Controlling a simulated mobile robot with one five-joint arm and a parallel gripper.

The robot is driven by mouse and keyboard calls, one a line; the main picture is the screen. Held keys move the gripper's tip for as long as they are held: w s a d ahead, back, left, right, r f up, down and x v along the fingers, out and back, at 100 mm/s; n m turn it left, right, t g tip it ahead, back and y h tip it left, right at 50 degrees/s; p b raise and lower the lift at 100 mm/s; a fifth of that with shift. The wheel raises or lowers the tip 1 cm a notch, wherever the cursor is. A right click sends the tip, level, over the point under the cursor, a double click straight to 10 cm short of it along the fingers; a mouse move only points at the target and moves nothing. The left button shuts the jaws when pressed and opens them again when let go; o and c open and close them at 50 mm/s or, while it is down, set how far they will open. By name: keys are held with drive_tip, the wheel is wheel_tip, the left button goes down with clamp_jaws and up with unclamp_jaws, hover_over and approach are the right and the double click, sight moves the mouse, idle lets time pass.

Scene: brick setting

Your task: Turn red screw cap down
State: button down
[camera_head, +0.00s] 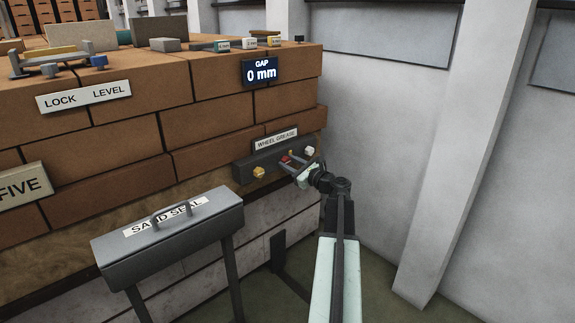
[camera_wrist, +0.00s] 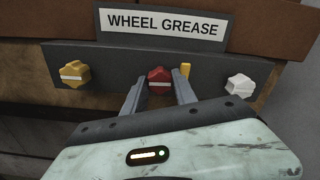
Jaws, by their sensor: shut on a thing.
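The red screw cap (camera_wrist: 159,77) sits in the middle of a dark panel (camera_wrist: 110,58) under the WHEEL GREASE sign (camera_wrist: 162,24). It has a white mark across it, which looks about level. My gripper (camera_wrist: 158,90) is in front of it with one finger on each side, shut on the cap. In the head view the red cap (camera_head: 285,159) shows small at the end of my arm, partly hidden by my gripper (camera_head: 292,162). A yellow pointer (camera_wrist: 186,70) stands on the panel just right of the cap.
A yellow cap (camera_wrist: 74,75) is left on the panel and a white cap (camera_wrist: 240,85) is right. A grey SAND SEAL box (camera_head: 170,240) stands at lower left. A display (camera_head: 262,71) reading GAP 0 mm is above. A pale wall (camera_head: 375,130) is at right.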

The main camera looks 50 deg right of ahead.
drive_tip(key=shift+w, duration=0.1)
drive_tip(key=c, duration=1)
unclamp_jaws()
drive_tip(key=shift+s, duration=0.2)
drive_tip(key=s, duration=0.7)
drive_tip(key=shift+s+a, duration=0.25)
drive_tip(key=shift+a, duration=0.05)
